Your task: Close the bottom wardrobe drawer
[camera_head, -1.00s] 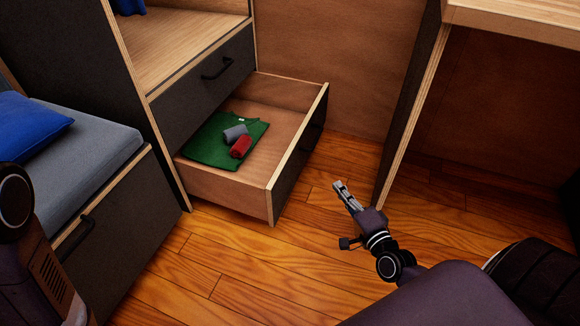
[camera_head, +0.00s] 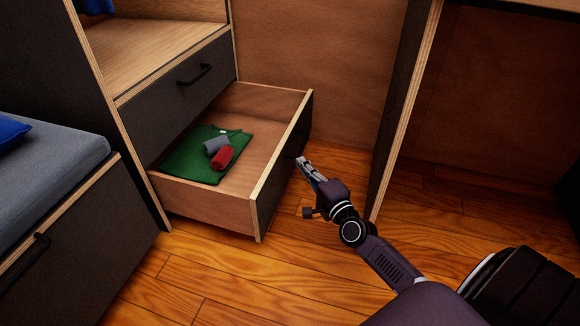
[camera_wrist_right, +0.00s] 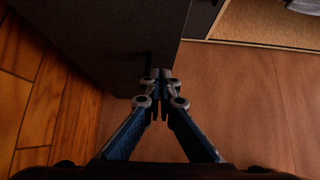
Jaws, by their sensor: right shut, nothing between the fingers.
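The bottom wardrobe drawer (camera_head: 205,210) is pulled out, with a dark front panel (camera_head: 285,160) and light wood rim. Inside lie a green shirt (camera_head: 187,163), a grey rolled item (camera_head: 216,145) and a red rolled item (camera_head: 222,158). My right gripper (camera_head: 303,163) is shut and empty, with its fingertips close to the outer face of the drawer front; I cannot tell whether they touch. In the right wrist view the shut fingertips (camera_wrist_right: 157,76) are in front of the dark drawer front (camera_wrist_right: 110,40). My left gripper is not in view.
The closed upper drawer (camera_head: 180,85) is above the open one. A bed base with a grey mattress (camera_head: 45,165) stands at the left. A dark upright panel with a light edge (camera_head: 400,110) stands just right of my right gripper. Wood floor (camera_head: 220,275) is clear in front.

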